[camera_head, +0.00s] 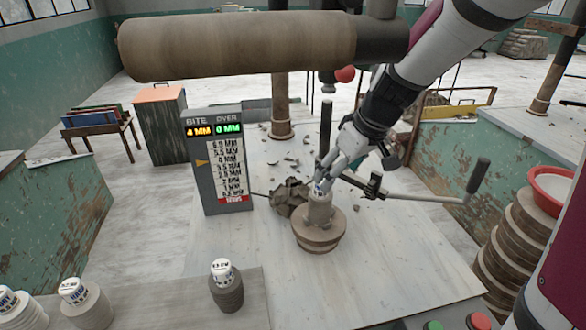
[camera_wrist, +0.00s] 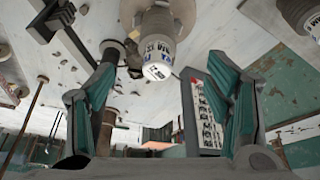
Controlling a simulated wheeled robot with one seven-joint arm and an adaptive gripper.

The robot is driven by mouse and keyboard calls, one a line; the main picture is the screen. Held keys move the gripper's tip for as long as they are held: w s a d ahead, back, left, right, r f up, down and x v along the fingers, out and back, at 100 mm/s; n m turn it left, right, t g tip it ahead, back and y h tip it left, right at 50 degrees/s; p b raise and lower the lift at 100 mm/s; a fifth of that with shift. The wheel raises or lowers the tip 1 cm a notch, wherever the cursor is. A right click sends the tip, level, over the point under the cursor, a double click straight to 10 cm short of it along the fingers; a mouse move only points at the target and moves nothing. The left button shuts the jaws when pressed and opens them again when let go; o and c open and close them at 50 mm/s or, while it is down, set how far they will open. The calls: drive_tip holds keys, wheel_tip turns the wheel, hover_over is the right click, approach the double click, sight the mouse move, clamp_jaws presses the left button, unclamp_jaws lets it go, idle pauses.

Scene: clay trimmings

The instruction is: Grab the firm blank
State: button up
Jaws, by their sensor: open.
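A pale clay blank (camera_head: 320,210) with a white printed cap stands upright on a round stepped wheel head (camera_head: 318,238). A dark grey blank (camera_head: 228,292) and two paler blanks, a middle one (camera_head: 88,305) and one at the left edge (camera_head: 18,308), stand at the front left. Their cap print is too small for me to tell which is firm. My gripper (camera_head: 335,172) is close above the wheel-head blank. In the wrist view, my open fingers (camera_wrist: 160,88) are spread wide, with that blank (camera_wrist: 157,42) beyond and between them; contact cannot be told.
A grey gauge board (camera_head: 220,165) stands left of the wheel. Clay trimmings (camera_head: 289,197) lie beside the wheel head. A bar with an upright handle (camera_head: 478,175) extends right. A large roller (camera_head: 235,46) crosses above. Stacked discs (camera_head: 515,245) stand right. The front table is mostly clear.

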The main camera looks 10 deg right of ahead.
sight(326, 199)
drive_tip(key=b+x, duration=0.1)
drive_tip(key=x, duration=0.7)
drive_tip(key=shift+w+f, duration=0.15)
drive_tip(key=shift+f, duration=0.25)
drive_tip(key=shift+x, duration=2.6)
drive_tip(key=shift+w+r, duration=0.1)
drive_tip(key=shift+w, duration=0.05)
drive_tip(key=c, duration=1.6)
clamp_jaws()
drive_tip(key=shift+r, duration=0.1)
